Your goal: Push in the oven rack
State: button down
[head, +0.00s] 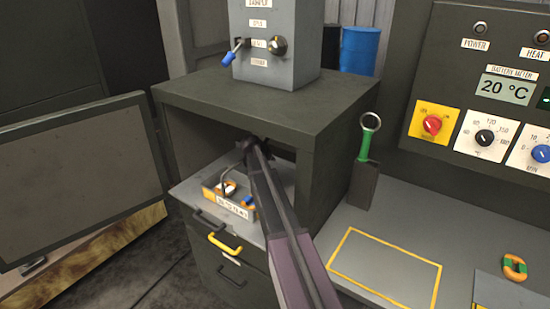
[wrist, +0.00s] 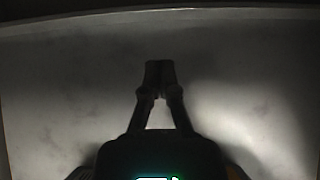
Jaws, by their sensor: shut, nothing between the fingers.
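The oven looks like the dark box (head: 335,130) with an open front. A pale grey shelf (head: 188,190), which appears to be the rack, sticks out of its front at the bottom. A small labelled orange-edged holder (head: 235,207) stands on this shelf, with small parts in it. My gripper (head: 247,143) is at the oven opening, above and behind the holder, and my arm hides part of the shelf. In the wrist view my gripper (wrist: 160,72) is shut and empty in front of a plain grey surface. I cannot tell whether it touches that surface.
A door panel (head: 80,165) stands open at the left. Drawers with black and yellow handles (head: 225,244) are below the shelf. A grey switch box (head: 275,50) stands on the oven. A green-handled tool (head: 364,150) and a control panel (head: 490,100) are at the right.

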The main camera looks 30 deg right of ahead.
jog(key=shift+s+a+r+p, duration=0.3)
jog(key=shift+a+r+p, duration=0.05)
jog(key=shift+a+r, duration=0.15)
jog(key=shift+d, duration=0.1)
